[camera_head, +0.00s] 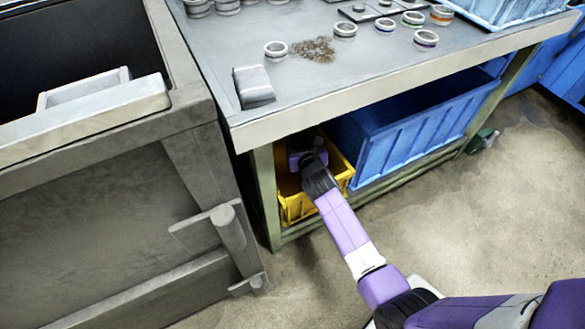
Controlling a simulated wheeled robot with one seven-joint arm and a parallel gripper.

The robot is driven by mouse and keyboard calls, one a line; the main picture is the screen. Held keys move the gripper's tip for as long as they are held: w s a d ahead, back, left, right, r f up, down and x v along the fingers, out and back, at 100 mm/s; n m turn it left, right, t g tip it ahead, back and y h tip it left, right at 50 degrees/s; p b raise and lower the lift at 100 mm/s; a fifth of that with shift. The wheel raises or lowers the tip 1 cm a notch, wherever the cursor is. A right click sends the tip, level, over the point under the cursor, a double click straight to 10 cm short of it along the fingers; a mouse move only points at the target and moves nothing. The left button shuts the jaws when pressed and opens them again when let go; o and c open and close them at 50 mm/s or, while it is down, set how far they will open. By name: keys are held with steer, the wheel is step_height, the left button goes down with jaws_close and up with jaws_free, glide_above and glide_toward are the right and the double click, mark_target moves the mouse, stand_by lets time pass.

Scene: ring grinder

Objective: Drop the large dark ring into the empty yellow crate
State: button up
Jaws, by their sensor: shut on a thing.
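The yellow crate (297,208) stands on the low shelf under the table, at its left end. My arm reaches down and under the table edge, and my gripper (297,160) is at the crate's opening, by its back left part. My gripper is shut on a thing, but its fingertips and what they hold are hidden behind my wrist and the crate. I cannot make out the large dark ring anywhere in view. What I can see of the crate's inside looks empty.
A large blue crate (405,143) stands right of the yellow one on the shelf. The tabletop (320,85) above holds several small rings, a pile of shavings (314,49) and a grey block (253,86). A grey machine (110,190) stands close on the left.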

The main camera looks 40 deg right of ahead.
steer(key=o, duration=1.6)
steer(key=shift+o, duration=0.2)
steer(key=p+v, duration=0.3)
steer(key=v, duration=0.4)
steer(key=shift+s+a+r, duration=0.15)
steer(key=shift+s+a, duration=0.05)
steer(key=shift+s, duration=0.15)
